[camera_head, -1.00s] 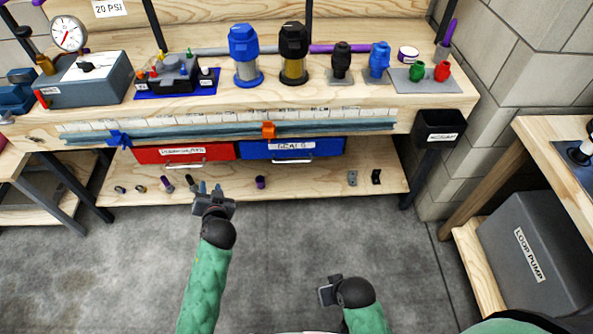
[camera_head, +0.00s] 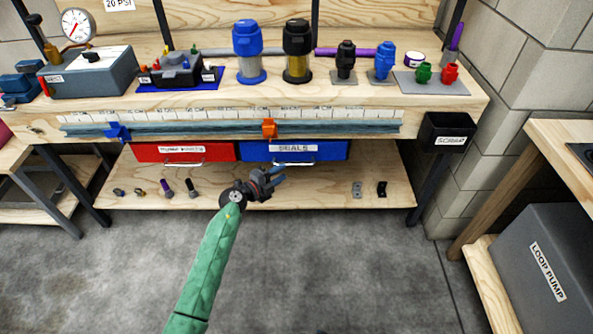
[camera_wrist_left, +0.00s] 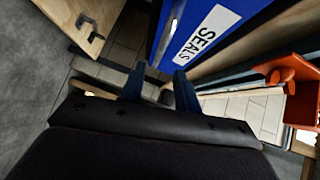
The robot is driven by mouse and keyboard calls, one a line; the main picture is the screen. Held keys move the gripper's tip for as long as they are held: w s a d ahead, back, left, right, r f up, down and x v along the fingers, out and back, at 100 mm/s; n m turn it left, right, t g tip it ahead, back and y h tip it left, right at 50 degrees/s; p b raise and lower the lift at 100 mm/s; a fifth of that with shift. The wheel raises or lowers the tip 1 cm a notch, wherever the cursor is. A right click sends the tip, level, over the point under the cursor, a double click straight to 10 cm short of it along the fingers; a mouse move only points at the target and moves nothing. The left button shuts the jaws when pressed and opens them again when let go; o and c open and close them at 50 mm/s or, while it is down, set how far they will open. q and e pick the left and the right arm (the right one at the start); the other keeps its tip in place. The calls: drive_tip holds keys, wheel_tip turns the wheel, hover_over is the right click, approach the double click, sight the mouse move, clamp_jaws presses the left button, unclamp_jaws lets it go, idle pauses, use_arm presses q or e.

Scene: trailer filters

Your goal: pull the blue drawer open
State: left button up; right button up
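The blue drawer (camera_head: 322,152) with a white SEALS label hangs under the bench top and looks shut. Its pale bar handle (camera_head: 305,164) shows at its lower front edge. My left gripper (camera_head: 281,174) is just below and in front of the handle, its blue fingers pointing right. In the left wrist view, the blue drawer front (camera_wrist_left: 212,12) and its label fill the top middle. The left fingers (camera_wrist_left: 160,84) stand apart with nothing between them, near the drawer but not on its handle. My right gripper is out of view.
A red drawer (camera_head: 160,153) sits left of the blue one. An orange clamp (camera_head: 269,128) is on the bench's front strip above. The lower shelf (camera_head: 325,192) holds small fittings. A black scrap bin (camera_head: 447,133) hangs at the right. The floor in front is clear.

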sight(295, 164)
use_arm(q)
drive_tip(key=shift+b+x, duration=0.45)
drive_tip(key=shift+x, duration=3.45)
drive_tip(key=shift+f, duration=0.1)
clamp_jaws()
